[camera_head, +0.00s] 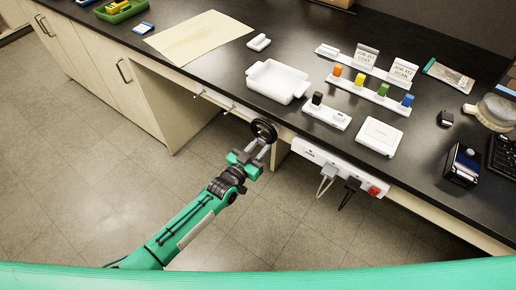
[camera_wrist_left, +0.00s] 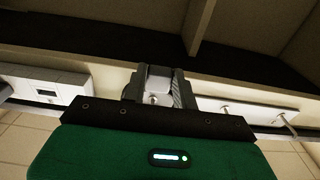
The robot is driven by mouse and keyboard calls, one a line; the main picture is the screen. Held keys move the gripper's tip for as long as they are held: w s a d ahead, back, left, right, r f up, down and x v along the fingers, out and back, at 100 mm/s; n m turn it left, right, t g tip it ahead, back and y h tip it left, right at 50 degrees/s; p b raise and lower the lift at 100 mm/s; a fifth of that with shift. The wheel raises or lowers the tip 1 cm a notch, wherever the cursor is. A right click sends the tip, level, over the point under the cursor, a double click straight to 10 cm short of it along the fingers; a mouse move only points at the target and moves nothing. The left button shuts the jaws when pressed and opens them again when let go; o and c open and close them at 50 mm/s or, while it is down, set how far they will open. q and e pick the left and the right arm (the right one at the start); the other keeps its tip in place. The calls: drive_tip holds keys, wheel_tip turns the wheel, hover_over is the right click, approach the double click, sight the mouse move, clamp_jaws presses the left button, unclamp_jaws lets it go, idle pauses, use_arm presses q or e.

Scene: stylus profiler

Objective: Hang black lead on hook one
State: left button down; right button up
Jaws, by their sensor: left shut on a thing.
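The black lead (camera_head: 265,128) shows in the head view as a dark coiled ring at the tip of my left gripper (camera_head: 259,143), just in front of the bench's front edge. The gripper is shut on it. In the left wrist view my left gripper (camera_wrist_left: 158,92) has a pale grey piece between its fingers; the coil is not clear there. Two small hooks, one at the left (camera_head: 198,95) and one nearer the gripper (camera_head: 229,110), stick out from the bench front, left of the coil. I cannot read which is hook one. My right gripper is not in view.
A white power strip (camera_head: 312,152) with a grey plug (camera_head: 327,172), a black plug (camera_head: 351,184) and a red switch is on the bench front, right of the gripper. A white tray (camera_head: 277,82) stands on the bench above. Open floor lies left of my arm.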

use_arm(q)
drive_tip(key=shift+s+a+f+b, duration=0.15)
drive_tip(key=shift+a+f+b, duration=0.1)
drive_tip(key=shift+f+b, duration=0.3)
idle(0.4)
drive_tip(key=c, duration=1)
unclamp_jaws()
drive_tip(key=shift+c, duration=0.5)
drive_tip(key=p+v, duration=0.3)
drive_tip(key=v, duration=0.4)
drive_tip(key=shift+s, duration=0.35)
drive_tip(key=shift+r, duration=0.1)
